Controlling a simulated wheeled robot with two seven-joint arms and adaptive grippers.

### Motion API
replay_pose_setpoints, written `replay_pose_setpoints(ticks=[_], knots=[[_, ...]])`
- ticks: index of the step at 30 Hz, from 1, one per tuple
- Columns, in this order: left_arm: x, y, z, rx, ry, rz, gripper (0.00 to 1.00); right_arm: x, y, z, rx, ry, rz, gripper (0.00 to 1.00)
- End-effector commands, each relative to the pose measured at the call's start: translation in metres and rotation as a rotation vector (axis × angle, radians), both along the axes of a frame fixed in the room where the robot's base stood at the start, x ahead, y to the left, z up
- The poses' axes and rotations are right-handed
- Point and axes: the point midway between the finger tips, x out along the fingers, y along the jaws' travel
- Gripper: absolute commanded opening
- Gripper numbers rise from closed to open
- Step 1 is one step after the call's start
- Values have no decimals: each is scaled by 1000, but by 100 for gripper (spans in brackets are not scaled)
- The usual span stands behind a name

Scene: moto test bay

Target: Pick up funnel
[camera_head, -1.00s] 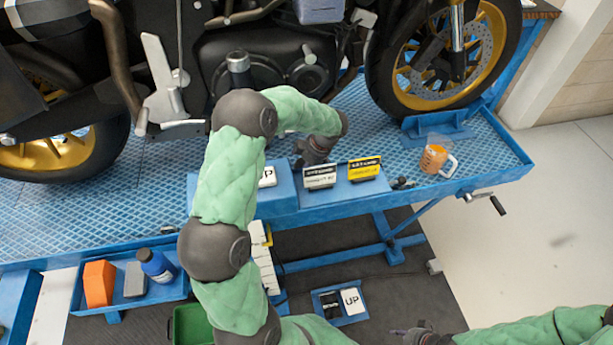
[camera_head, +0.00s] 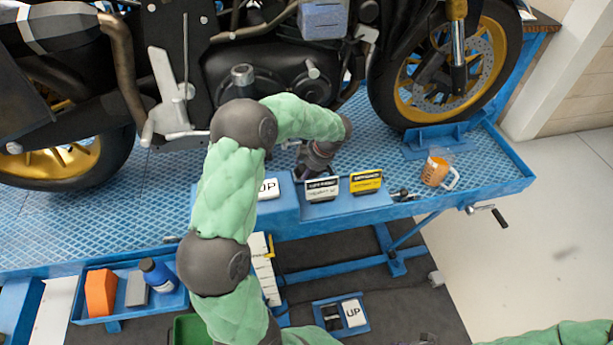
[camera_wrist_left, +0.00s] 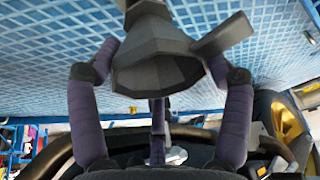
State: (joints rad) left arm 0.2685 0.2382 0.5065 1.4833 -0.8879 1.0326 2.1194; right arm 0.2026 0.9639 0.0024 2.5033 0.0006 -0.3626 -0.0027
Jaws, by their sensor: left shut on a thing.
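In the head view my left gripper (camera_head: 312,168) is above the blue lift, behind the small label signs. The funnel cannot be made out there. Only a dark sliver of my right gripper (camera_head: 422,341) shows at the bottom edge, so its fingers are unclear.
The motorcycle engine (camera_head: 270,75) stands just behind my left gripper. A blue tray (camera_head: 130,309) holds an orange block and a blue bottle.

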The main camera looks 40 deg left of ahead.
Motion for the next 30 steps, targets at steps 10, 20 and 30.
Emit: replay_pose_setpoints(ticks=[10,20,30], knots=[[1,0,93,1,-4,0,47,0,0,26,0,0,0,40],[1,0,143,1,-2,0,47,0,0,37,0,0,0,40],[1,0,168,2,-3,0,47,0,0,47,0,0,0,40]])
